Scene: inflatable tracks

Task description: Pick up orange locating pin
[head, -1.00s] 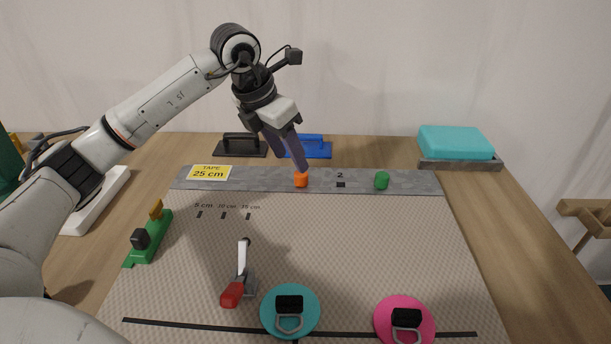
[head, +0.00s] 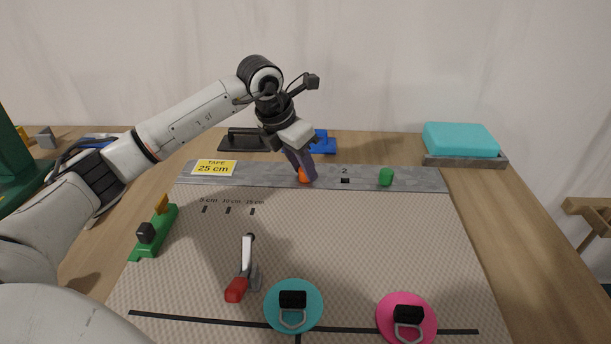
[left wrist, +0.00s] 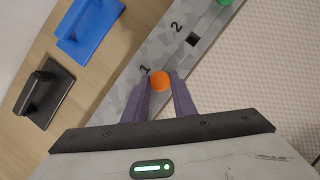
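The orange locating pin (head: 302,176) stands on the grey strip at the far edge of the mat, partly hidden by my left gripper (head: 304,175). In the left wrist view the round orange pin top (left wrist: 159,81) lies between the tips of the two purple fingers (left wrist: 160,90). The fingers are open, one on each side of the pin, near the mark "1". I cannot tell whether either finger touches it. My right gripper is not in view.
A green pin (head: 386,177) stands right on the grey strip (head: 420,178), past mark "2". A black float (head: 240,140) and a blue one (head: 322,143) lie behind. A teal block (head: 460,140) sits back right. A red-handled tool (head: 240,280) lies on the mat.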

